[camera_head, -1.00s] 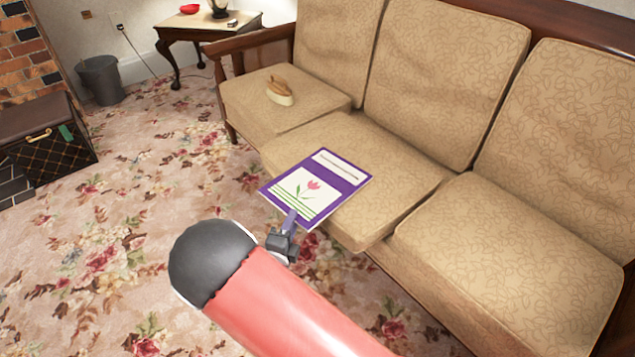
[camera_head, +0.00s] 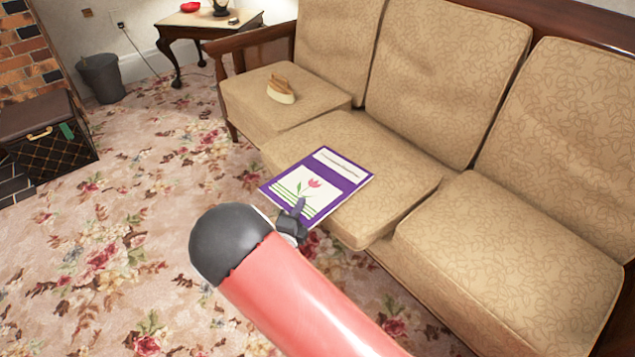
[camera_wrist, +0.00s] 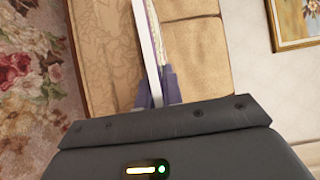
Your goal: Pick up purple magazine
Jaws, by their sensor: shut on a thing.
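The purple magazine (camera_head: 345,173) has a white panel with a pink tulip and green stripes. In the head view it lies on or just above the front of the middle-left sofa cushion, with its near edge over the cushion's front. My gripper (camera_head: 299,207) is shut on its near edge. In the wrist view the magazine (camera_wrist: 146,45) shows edge-on as a thin pale strip between the fingers of my gripper (camera_wrist: 157,92). I cannot tell whether the magazine still touches the cushion.
The beige sofa (camera_head: 510,240) fills the right side. A side table (camera_head: 205,28), a grey bin (camera_head: 101,78) and a dark patterned box (camera_head: 45,140) stand at left. The floral carpet between is clear.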

